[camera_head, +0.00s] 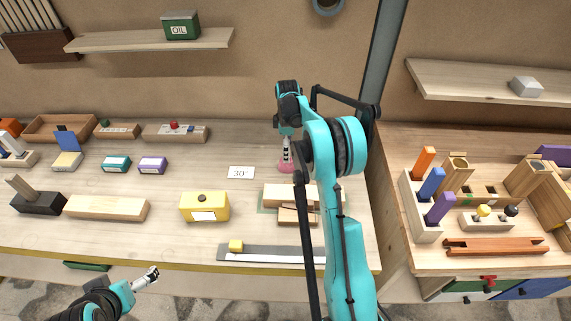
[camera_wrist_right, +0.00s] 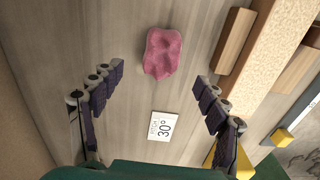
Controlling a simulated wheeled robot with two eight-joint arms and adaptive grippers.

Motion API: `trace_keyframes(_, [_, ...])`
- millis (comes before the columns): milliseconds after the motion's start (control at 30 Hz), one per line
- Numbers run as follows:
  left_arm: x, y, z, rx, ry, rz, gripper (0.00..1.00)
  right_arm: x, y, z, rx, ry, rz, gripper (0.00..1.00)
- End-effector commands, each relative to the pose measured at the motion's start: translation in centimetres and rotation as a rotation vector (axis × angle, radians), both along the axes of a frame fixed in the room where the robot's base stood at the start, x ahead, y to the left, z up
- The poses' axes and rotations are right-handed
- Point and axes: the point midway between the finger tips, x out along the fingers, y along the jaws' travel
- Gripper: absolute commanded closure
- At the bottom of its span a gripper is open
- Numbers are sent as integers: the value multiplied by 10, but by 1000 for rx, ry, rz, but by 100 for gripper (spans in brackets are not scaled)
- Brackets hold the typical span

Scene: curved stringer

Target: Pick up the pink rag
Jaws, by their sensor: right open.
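The pink rag (camera_wrist_right: 162,52) lies crumpled on the wooden workbench. In the head view the rag (camera_head: 287,168) is partly hidden behind the fingers of my right gripper (camera_head: 286,152). In the wrist view my right gripper (camera_wrist_right: 157,79) is open and empty, with its fingers spread wide to either side. The rag appears between and beyond the fingertips, with no finger seen touching it. My left gripper (camera_head: 150,277) is at the bench's front edge, far from the rag; its jaws are too small to judge.
A white "30°" card (camera_head: 241,173) lies left of the rag. Wooden blocks (camera_head: 280,195) lie just in front of it. A yellow box (camera_head: 204,207) and a grey strip (camera_head: 265,253) are nearer the front. A grey post (camera_head: 383,55) stands behind my right arm.

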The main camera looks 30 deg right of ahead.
Motion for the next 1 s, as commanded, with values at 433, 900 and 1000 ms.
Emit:
trace_keyframes(433, [0,0,-21,0,0,0,0,-5,-2,-58,-1,-2,-2,25])
trace_keyframes(900, [0,0,-21,0,0,0,0,-5,-2,-66,-1,-2,-2,68])
trace_keyframes(1000, [0,0,-21,0,0,0,0,-5,-2,-66,-1,-2,-2,78])
